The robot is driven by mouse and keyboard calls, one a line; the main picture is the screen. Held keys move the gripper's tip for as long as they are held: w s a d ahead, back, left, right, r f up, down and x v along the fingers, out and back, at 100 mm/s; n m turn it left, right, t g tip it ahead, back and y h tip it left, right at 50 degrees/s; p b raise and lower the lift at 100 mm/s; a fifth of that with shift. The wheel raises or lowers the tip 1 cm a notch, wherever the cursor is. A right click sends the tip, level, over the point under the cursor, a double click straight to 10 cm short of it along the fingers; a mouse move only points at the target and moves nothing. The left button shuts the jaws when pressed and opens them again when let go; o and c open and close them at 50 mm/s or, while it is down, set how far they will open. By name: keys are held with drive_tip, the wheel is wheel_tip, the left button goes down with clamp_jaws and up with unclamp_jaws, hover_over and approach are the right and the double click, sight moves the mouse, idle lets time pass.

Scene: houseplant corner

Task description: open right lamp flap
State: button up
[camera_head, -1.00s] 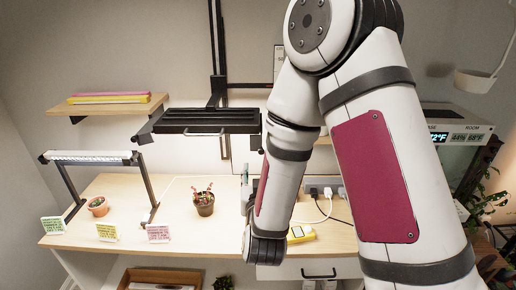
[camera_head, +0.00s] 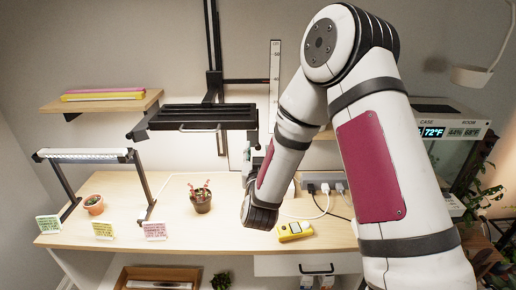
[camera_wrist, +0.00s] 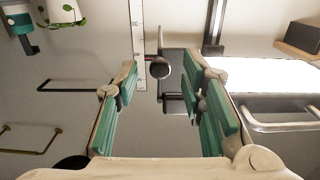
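The right lamp (camera_head: 205,116) is a dark, flat, wide fixture on a black upright post above the bench. A pale bar handle (camera_head: 200,129) runs along its front edge. In the wrist view a bright white panel (camera_wrist: 262,78) and a metal bar handle (camera_wrist: 285,116) show at the right, outside my fingers. My gripper (camera_wrist: 160,108) has two teal-padded fingers spread wide apart with nothing held between them. In the head view my forearm and wrist hide most of it, just right of the lamp.
A lit left lamp (camera_head: 85,155) stands on the bench (camera_head: 120,190). A potted red plant (camera_head: 201,200), a small pot (camera_head: 94,205), cards and a yellow device (camera_head: 295,231) are on the bench. A ruler (camera_head: 274,80) stands behind my arm. A power strip (camera_head: 325,180) lies right.

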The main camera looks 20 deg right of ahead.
drive_tip(key=shift+x, duration=1.35)
drive_tip(key=shift+c, duration=0.3)
clamp_jaws()
